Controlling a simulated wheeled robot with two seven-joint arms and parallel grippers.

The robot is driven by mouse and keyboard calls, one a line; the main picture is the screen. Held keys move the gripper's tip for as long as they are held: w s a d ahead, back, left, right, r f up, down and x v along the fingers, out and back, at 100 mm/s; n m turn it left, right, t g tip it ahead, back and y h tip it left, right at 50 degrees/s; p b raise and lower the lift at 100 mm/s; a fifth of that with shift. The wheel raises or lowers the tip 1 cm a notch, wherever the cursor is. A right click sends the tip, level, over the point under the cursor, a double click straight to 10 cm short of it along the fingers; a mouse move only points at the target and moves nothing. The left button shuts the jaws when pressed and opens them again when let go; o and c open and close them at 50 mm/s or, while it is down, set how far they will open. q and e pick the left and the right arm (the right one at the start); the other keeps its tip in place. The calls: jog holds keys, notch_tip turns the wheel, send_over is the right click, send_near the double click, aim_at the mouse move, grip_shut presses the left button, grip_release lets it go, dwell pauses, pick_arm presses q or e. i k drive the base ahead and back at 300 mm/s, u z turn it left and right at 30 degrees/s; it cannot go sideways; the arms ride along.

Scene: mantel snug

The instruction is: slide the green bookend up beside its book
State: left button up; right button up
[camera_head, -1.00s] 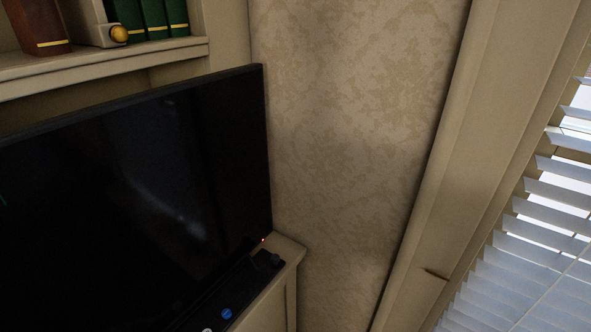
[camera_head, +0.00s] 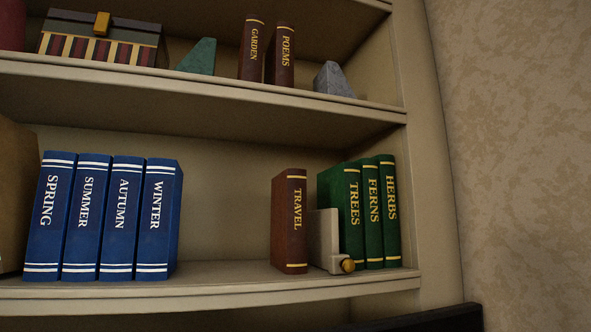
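The green bookend (camera_head: 197,57) is a small wedge on the upper shelf, left of two brown books. The nearer brown book, GARDEN (camera_head: 252,50), stands to its right with a gap between them. The POEMS book (camera_head: 281,54) stands upright just right of GARDEN. A grey wedge-shaped bookend (camera_head: 333,79) is right of POEMS, also with a gap. Neither of my grippers shows in the view.
A striped box with a gold clasp (camera_head: 101,40) sits left of the green bookend. The upper shelf (camera_head: 215,90) has a bare front strip. Below stand several blue books (camera_head: 105,215), a brown TRAVEL book (camera_head: 290,222), a cream bookend (camera_head: 325,240) and green books (camera_head: 362,212).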

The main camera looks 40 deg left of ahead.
aim_at(201, 60)
jog(key=u, duration=1.85)
